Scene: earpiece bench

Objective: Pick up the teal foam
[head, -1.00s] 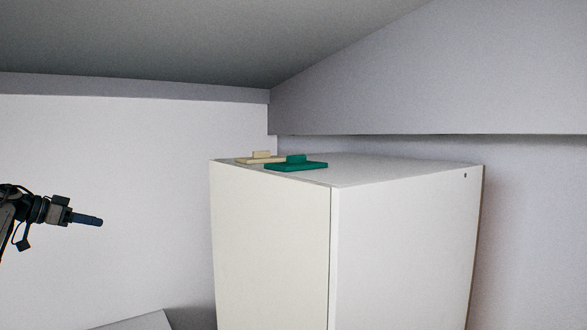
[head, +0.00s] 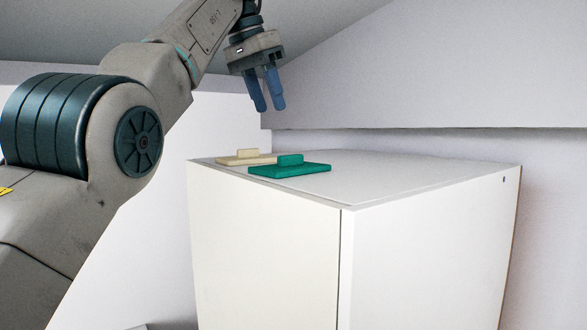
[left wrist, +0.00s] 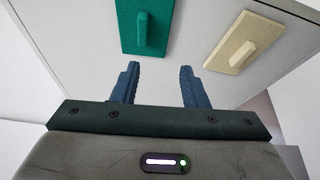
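The teal foam (head: 290,169) is a flat slab with a raised block on it, lying on top of the white cabinet (head: 400,172) near its front left edge. In the left wrist view the teal foam (left wrist: 136,28) is at the top, ahead of the left fingertips. My left gripper (head: 267,107) points down above the cabinet top, above the foam and apart from it. Its two blue fingers (left wrist: 158,68) are spread with nothing between them. My right gripper is in neither view.
A cream piece of the same shape (head: 246,157) lies beside the teal foam, to its left; it also shows in the left wrist view (left wrist: 244,43). The right part of the cabinet top is clear. Walls stand behind the cabinet.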

